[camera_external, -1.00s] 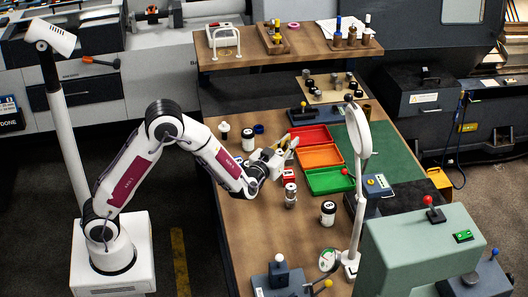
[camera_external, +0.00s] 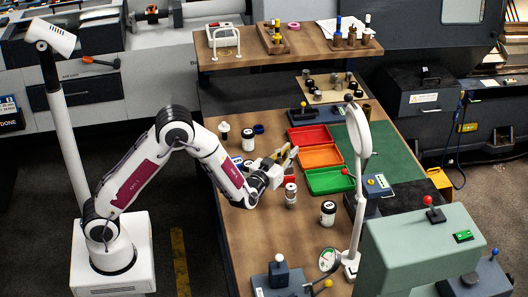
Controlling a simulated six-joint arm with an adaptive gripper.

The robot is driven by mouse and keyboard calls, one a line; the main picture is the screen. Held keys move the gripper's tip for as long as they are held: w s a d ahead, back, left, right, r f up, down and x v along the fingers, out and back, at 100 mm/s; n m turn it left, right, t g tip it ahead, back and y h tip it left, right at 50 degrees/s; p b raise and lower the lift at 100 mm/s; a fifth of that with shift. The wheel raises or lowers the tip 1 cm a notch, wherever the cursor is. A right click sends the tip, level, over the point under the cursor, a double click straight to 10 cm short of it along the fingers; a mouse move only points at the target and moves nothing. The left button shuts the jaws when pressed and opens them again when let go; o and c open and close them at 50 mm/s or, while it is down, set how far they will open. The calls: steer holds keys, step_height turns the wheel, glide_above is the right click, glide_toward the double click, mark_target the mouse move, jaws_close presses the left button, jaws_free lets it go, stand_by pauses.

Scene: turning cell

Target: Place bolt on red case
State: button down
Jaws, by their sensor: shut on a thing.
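The red case (camera_external: 310,136) is an open tray at the back of a row of trays on the bench, and no bolt stands out inside it. My gripper (camera_external: 288,156) is in front of it and to its left, just left of the orange tray and above the bench. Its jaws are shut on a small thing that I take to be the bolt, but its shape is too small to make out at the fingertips.
An orange tray (camera_external: 320,157) and a green tray (camera_external: 329,181) continue the row. Below my gripper stand a small red item (camera_external: 290,179), partly hidden, and a silver can (camera_external: 291,194). A lamp post (camera_external: 356,205) rises to the right. Bare bench lies at front left.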

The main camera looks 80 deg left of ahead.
stand_by(0.3)
steer(key=c, duration=2)
jaws_free()
steer(key=shift+f, duration=0.1)
steer(key=shift+v, duration=6)
steer(key=shift+w+r, duration=0.1)
steer(key=shift+r, duration=0.15)
